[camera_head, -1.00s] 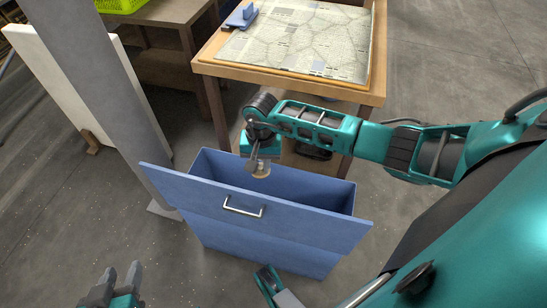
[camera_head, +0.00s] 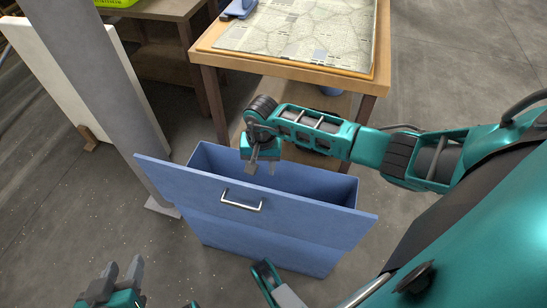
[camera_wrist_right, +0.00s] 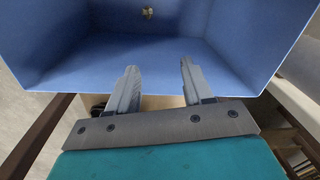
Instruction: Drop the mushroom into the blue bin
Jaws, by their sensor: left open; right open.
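The blue bin (camera_head: 290,217) stands on the floor, open at the top, with a metal handle on its front panel. My right gripper (camera_head: 262,168) is over the bin's opening, open and empty. In the right wrist view its fingers (camera_wrist_right: 159,68) are spread apart and point into the bin (camera_wrist_right: 70,50). A small tan mushroom (camera_wrist_right: 147,12) shows inside the bin beyond the fingertips; I cannot tell if it rests or is falling. The bin's front wall hides it in the head view. My left gripper (camera_head: 120,270) is open and empty at the lower left.
A wooden table (camera_head: 215,58) with a patterned board (camera_head: 300,38) stands behind the bin. A grey post (camera_head: 90,85) and a white panel (camera_head: 45,75) stand on the left. Concrete floor is clear at the front left and far right.

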